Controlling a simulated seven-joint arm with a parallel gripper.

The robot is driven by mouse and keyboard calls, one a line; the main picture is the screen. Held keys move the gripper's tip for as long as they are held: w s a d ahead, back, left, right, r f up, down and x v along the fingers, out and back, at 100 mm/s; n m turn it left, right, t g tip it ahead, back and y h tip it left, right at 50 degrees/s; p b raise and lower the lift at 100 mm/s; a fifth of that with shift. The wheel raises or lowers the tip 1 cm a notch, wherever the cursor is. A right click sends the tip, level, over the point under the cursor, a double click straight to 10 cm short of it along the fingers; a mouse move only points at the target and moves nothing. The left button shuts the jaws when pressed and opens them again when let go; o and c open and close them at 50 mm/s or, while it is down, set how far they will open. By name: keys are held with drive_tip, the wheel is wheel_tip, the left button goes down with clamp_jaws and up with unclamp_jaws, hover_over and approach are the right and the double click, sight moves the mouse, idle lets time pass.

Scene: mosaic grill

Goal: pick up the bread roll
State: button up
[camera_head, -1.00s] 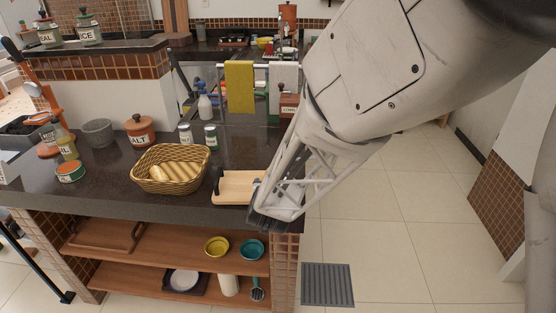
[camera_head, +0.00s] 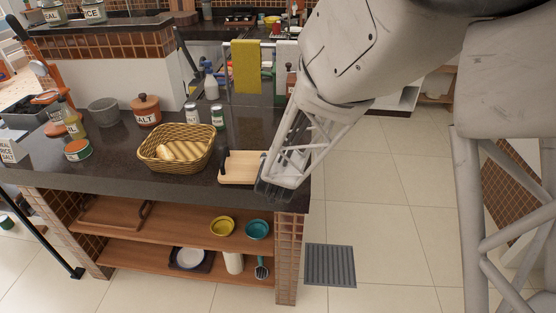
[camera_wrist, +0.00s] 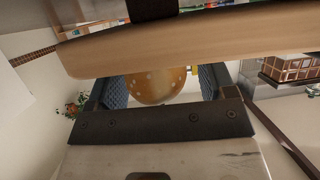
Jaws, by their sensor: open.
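A round, golden-brown bread roll (camera_wrist: 157,86) with pale specks shows in the wrist view, between the two finger pads of my gripper (camera_wrist: 163,80). The pads are apart, with gaps on both sides of the roll. The edge of a wooden board (camera_wrist: 190,38) crosses above it in that picture and cuts off part of the roll. In the head view my gripper (camera_head: 272,190) is at the right end of the cutting board (camera_head: 239,173), by the counter's front edge. The roll is hidden there. A wicker basket (camera_head: 165,165) left of the board holds elongated bread (camera_head: 180,152).
A salt pot (camera_head: 146,111), two small jars (camera_head: 217,117) and a grey bowl (camera_head: 103,112) stand behind the basket. Shelves below hold a yellow bowl (camera_head: 222,226) and a teal bowl (camera_head: 257,229). Open floor lies right of the counter.

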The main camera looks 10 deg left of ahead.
idle(0.4)
drive_tip(key=c, duration=1)
drive_tip(key=shift+r, duration=0.1)
drive_tip(key=shift+r, duration=1.45)
drive_tip(key=shift+s+d+r, duration=0.1)
drive_tip(key=shift+s+r, duration=0.15)
drive_tip(key=s+d, duration=0.1)
drive_tip(key=s, duration=0.3)
drive_tip(key=s+d+r, duration=0.1)
drive_tip(key=s+d, duration=0.1)
drive_tip(key=s, duration=0.3)
drive_tip(key=s+d, duration=0.2)
drive_tip(key=s, duration=0.3)
drive_tip(key=shift+s+d+r, duration=0.15)
drive_tip(key=shift+s+d, duration=0.05)
drive_tip(key=shift+d, duration=0.05)
